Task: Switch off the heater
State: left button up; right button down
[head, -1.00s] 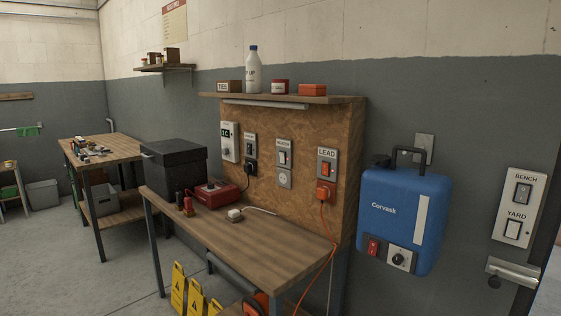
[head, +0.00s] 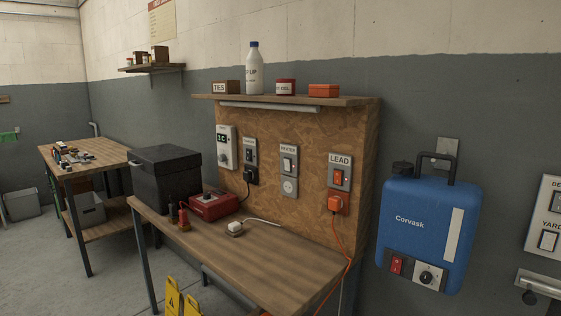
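A grey switch plate (head: 289,160) with a small label that seems to read HEATER is on the chipboard panel above the bench. It has a white rocker; which way it is set is too small to tell. The round socket (head: 290,187) under it has no plug in it. A white plug (head: 235,229) with a white cable lies on the bench. To the right, a plate labelled LEAD (head: 340,172) has an orange rocker, with an orange plug (head: 338,203) in its socket. Neither of my grippers is in view.
The wooden bench (head: 255,262) has clear room at its front right. A black box (head: 165,180) and a red charger-like unit (head: 213,203) stand on its left. A blue Corvask unit (head: 424,236) hangs at the right. Yellow signs (head: 180,300) stand below.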

aim_at(286, 162)
jog(key=i+j, duration=0.3)
jog(key=i+j+z, duration=0.15)
jog(key=i+j, duration=0.15)
jog(key=j, duration=0.15)
jog(key=i+j, duration=0.25)
jog(key=i+j+z, duration=0.15)
jog(key=j, duration=0.35)
jog(key=i, duration=0.1)
